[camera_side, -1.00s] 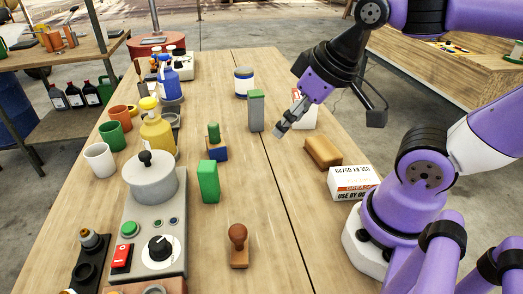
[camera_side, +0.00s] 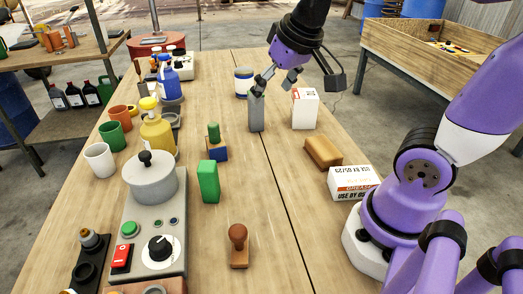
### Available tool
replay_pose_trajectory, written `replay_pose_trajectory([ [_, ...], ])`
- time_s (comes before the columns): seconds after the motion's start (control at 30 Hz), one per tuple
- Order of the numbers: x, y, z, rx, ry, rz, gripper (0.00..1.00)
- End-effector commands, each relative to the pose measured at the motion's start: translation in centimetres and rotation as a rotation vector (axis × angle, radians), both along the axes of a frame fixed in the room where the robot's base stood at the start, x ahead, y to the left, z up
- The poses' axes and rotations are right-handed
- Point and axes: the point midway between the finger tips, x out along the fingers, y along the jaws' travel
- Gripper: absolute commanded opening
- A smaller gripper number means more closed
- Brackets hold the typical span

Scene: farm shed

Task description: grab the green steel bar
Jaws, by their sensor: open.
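A grey upright bar (camera_side: 256,116) stands on the table just left of the dark seam. Its top end, green in the earlier frame, is now mostly hidden behind a finger. A plain green upright block (camera_side: 208,182) stands nearer the camera, apart from my gripper. My gripper (camera_side: 275,83) is open at the top of the grey bar, with its fingers spread. One finger overlaps the bar's top in the picture; the other is to the right of it. I cannot tell whether they touch the bar.
A white box (camera_side: 305,109) stands close on the right of the bar, and a white-and-blue jar (camera_side: 244,80) behind it. A small green cylinder on a blue block (camera_side: 215,148) is to the left. A brown block (camera_side: 323,153) lies at the right.

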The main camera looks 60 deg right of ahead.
Motion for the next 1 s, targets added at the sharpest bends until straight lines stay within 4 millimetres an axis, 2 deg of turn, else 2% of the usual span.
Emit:
replay_pose_trajectory([
  [0.03, 1.9, -1.5, -0.1, 0.004, 0.018, -0.071, 0.83],
  [0.1, 4.4, -3.6, -0.2, 0.009, 0.032, -0.173, 0.83],
  [0.2, 7.5, -6.6, -1.2, 0.014, 0.047, -0.305, 0.83],
  [0.33, 10.0, -9.7, -2.7, 0.018, 0.058, -0.43, 0.83],
  [0.5, 11.4, -11.6, -4.1, 0.019, 0.062, -0.502, 0.83],
  [0.73, 12.4, -12.7, -7.5, 0.019, 0.065, -0.508, 0.83],
  [1.0, 13.2, -13.7, -10.0, 0.02, 0.064, -0.507, 0.83],
])
